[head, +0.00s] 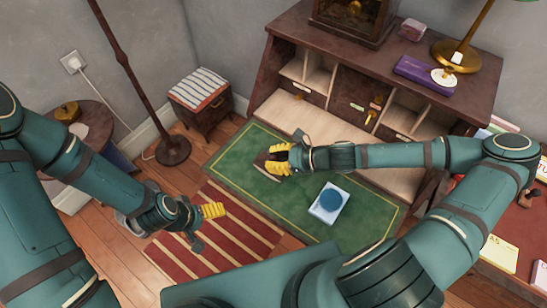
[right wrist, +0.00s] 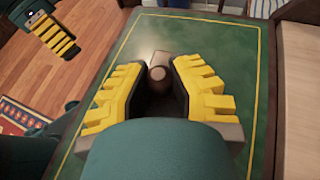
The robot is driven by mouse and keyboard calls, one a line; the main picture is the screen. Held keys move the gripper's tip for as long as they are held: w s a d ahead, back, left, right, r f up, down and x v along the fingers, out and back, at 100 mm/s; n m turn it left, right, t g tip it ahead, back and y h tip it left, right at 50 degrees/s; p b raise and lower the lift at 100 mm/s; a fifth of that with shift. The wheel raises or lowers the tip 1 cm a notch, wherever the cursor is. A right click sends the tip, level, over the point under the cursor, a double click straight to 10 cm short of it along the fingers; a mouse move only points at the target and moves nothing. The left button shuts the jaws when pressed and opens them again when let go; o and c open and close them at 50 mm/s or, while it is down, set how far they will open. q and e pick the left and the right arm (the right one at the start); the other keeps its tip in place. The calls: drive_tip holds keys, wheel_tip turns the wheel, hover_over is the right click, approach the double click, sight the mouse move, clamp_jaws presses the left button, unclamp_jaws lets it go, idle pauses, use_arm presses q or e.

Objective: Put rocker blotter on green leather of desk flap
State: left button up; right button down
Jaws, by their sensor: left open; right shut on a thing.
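The desk flap's green leather (head: 235,160) lies open and flat with a thin gold border; it also fills much of the right wrist view (right wrist: 215,42). My right gripper (head: 277,160) is over the left part of the leather. In the right wrist view its yellow fingers are shut on the brown knob of the rocker blotter (right wrist: 157,74). The fingers and wrist hide most of the blotter, and I cannot tell whether its base touches the leather. My left gripper (head: 212,211) is open and empty, left of the flap above the striped rug.
A pale blue-and-white square item with a round blue top (head: 329,203) sits on the leather to the right. Pigeonholes (head: 310,72) stand behind the flap. A striped stool (head: 200,90) and a dark pole stand (head: 172,150) are at left. The leather's middle front is clear.

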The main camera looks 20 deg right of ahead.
drive_tip(key=c, duration=0.9)
unclamp_jaws()
drive_tip(key=shift+o, duration=0.2)
drive_tip(key=shift+d+r, duration=0.1)
drive_tip(key=shift+r, duration=0.15)
drive_tip(key=p+v, duration=0.3)
drive_tip(key=v, duration=0.9)
